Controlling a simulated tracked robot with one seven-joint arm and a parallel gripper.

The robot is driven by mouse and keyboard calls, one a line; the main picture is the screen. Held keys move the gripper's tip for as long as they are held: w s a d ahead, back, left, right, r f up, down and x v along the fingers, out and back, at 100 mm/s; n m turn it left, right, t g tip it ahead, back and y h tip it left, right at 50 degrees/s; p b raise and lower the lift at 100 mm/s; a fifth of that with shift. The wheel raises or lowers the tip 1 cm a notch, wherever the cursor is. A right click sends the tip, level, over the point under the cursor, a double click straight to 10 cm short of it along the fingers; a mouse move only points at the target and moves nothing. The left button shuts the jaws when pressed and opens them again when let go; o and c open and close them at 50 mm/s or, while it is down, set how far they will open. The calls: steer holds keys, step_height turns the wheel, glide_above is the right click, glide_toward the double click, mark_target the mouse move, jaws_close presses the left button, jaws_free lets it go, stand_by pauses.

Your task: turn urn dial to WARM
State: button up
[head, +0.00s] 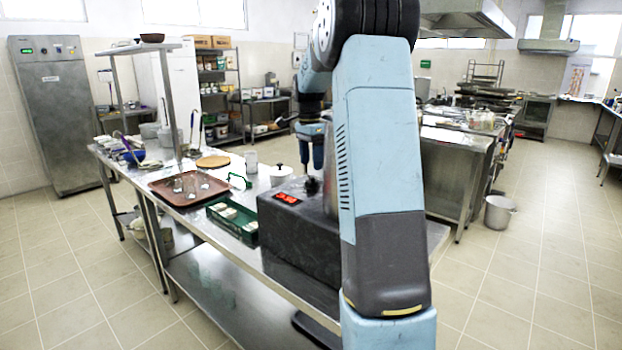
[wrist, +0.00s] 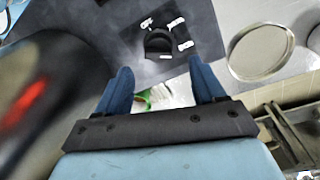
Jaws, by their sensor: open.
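The urn's dial (wrist: 158,42) is a dark round knob on a dark panel, with several small white labels around it. The labels are too small and blurred to read surely, so I cannot tell its setting. In the head view a dark box (head: 300,240) with a red lit display (head: 287,198) stands on the steel table, and a small dark knob (head: 312,185) shows on its top. My gripper (wrist: 160,66) is open and empty, its blue fingers apart on either side below the dial in the picture. In the head view the gripper (head: 311,150) points down above the box, partly hidden by my arm.
A green crate (head: 246,238) and a brown tray (head: 160,191) with several clear glasses sit left of the box on the steel table (head: 200,222). A lidded pot (head: 281,175) and a white cup (head: 251,161) stand behind. A round metal rim (wrist: 233,66) shows at right in the wrist view.

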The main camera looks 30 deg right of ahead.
mark_target(311, 175)
steer(key=shift+s+f, duration=0.15)
steer(key=shift+f, duration=1.4)
steer(key=shift+s+f, duration=0.1)
steer(key=shift+f, duration=1.45)
steer(key=shift+c, duration=0.2)
steer(key=c, duration=0.9)
steer(key=shift+a, duration=0.25)
steer(key=shift+c, duration=0.4)
steer(key=shift+d, duration=0.15)
steer(key=n, duration=0.4)
steer(key=shift+d+r+n, duration=0.1)
steer(key=shift+n, duration=0.2)
steer(key=n, duration=0.3)
steer(key=shift+n+h, duration=0.3)
steer(key=shift+w+n, duration=0.1)
steer(key=shift+n, duration=1.7)
steer(key=shift+t, duration=0.3)
